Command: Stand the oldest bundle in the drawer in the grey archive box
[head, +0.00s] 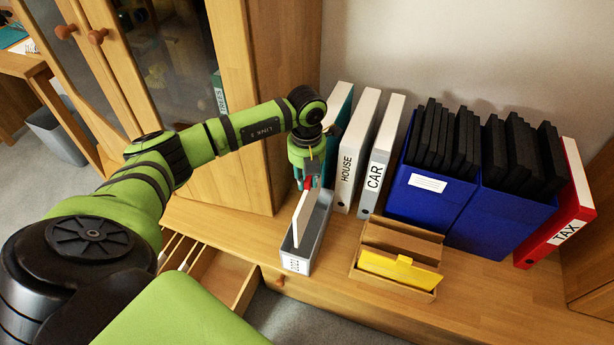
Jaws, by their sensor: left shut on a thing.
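The grey archive box (300,256) stands on the wooden cabinet top, long and narrow, with a marked white label on its front. A white bundle (301,219) is upright and slightly tilted, with its lower part inside the box. My left gripper (308,183) is above the far end of the box, pointing down, shut on the white bundle; its fingertips are small and partly hidden. The drawer (225,275) is open below the cabinet top at lower left. Several pale edges show in it, partly hidden by my arm. My right gripper is not in view.
Binders marked HOUSE (354,150) and CAR (381,158) stand just right of the box. Blue holders (428,195) with black items and a red TAX binder (566,215) are farther right. A wooden holder (402,240) with a yellow card (399,270) stands in front. A glass-door cabinet (240,60) rises behind my arm.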

